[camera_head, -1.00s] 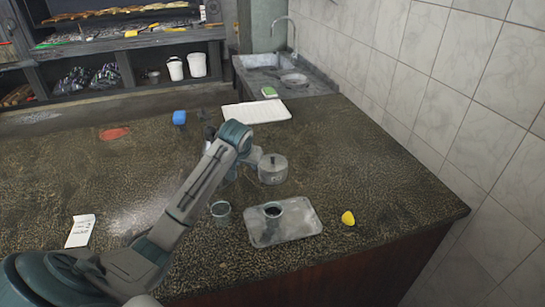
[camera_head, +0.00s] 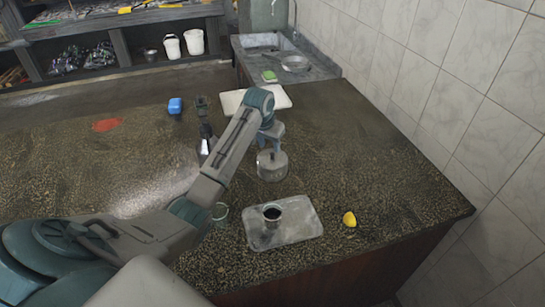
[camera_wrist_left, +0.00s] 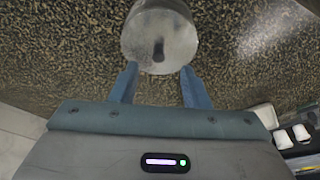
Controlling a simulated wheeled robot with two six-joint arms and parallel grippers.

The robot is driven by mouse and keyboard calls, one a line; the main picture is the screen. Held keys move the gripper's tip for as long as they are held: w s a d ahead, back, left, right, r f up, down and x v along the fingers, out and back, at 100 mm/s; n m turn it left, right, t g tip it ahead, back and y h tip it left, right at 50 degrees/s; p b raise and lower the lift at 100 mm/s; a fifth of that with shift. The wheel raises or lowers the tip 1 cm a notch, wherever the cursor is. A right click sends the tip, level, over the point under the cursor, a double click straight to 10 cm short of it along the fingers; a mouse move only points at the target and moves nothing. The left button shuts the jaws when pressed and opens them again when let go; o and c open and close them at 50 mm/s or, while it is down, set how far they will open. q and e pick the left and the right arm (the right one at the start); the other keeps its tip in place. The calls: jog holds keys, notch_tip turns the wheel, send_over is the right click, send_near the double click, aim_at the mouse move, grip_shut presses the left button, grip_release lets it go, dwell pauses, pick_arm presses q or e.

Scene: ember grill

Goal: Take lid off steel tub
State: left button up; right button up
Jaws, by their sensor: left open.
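The steel tub (camera_head: 272,170) stands upright on the dark speckled counter, with its round lid (camera_wrist_left: 159,22) on top. A small dark knob (camera_wrist_left: 158,49) shows on the lid in the left wrist view. My left gripper (camera_head: 270,145) is just above the tub in the head view and hides part of the lid. In the left wrist view my left gripper (camera_wrist_left: 159,69) is open, with its two fingertips spread near the lid's edge and the knob between their lines. Nothing is held. My right gripper is not in view.
A dark bottle (camera_head: 206,143) stands left, a white board (camera_head: 232,101) behind. Counter right of the tub is clear.

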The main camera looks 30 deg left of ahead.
aim_at(272, 153)
pick_arm(q)
jog(key=p+x, duration=0.2)
jog(key=x, duration=0.1)
jog(key=shift+w+f, duration=0.25)
jog(key=shift+f+p, duration=0.3)
jog(key=shift+f, duration=0.05)
jog(key=shift+d+f, duration=0.1)
jog(key=shift+f, duration=0.2)
jog(key=shift+w+f, duration=0.1)
jog(key=shift+c, duration=0.4)
jog(key=c, duration=0.8)
grip_shut()
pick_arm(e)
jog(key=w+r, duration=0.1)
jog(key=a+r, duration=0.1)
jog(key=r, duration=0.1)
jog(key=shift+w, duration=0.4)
